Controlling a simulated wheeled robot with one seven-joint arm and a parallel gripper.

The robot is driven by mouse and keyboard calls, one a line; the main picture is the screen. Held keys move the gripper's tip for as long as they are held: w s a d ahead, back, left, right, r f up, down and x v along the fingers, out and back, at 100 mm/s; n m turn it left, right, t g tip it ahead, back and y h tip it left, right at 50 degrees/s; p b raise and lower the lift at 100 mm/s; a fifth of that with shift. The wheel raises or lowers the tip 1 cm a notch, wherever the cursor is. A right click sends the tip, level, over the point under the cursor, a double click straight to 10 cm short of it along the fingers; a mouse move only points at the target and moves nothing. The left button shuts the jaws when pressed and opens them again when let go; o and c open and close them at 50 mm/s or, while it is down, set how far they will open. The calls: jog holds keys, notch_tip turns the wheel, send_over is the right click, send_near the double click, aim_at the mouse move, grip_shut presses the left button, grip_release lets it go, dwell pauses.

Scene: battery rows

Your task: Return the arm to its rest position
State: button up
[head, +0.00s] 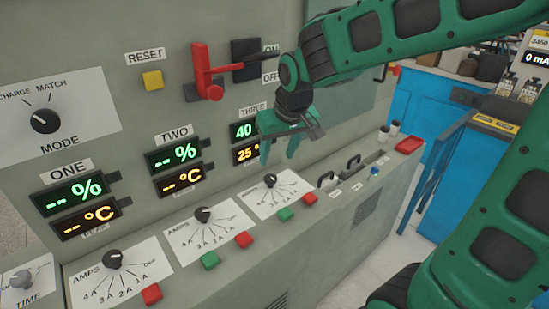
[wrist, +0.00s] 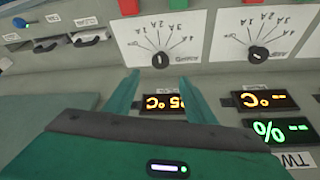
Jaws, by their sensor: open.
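My green arm reaches in from the upper right of the head view. My gripper (head: 278,150) hangs in front of the panel, beside the THREE displays, with its fingers pointing down. The fingers are apart and nothing is between them. In the wrist view, my gripper (wrist: 160,90) shows two separated green fingers, with an orange display partly seen between them. The THREE displays (head: 242,131) read 40 and 25 and are partly covered by my gripper in the head view.
A red lever (head: 205,75) juts out near the ON/OFF switch (head: 246,60). Below, a sloped console carries knobs (head: 203,214), red and green buttons (head: 243,239) and small black handles (head: 352,165). A blue cabinet (head: 440,190) stands at the right, across a floor gap.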

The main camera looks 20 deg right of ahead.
dwell(0.4)
jog(key=s+d+f+m+g+h, duration=0.15)
jog(key=s+d+m, duration=0.25)
jog(key=s+d, duration=0.95)
jog(key=s+d+f+m+g+y, duration=0.1)
jog(key=s+d+f+m+g, duration=0.1)
jog(key=s, duration=1.1)
jog(key=shift+s+d+f+m+g, duration=0.15)
jog(key=shift+d+m+g, duration=0.4)
jog(key=shift+d, duration=0.5)
jog(key=shift+y, duration=0.25)
jog(key=c, duration=0.4)
jog(key=shift+c, duration=0.4)
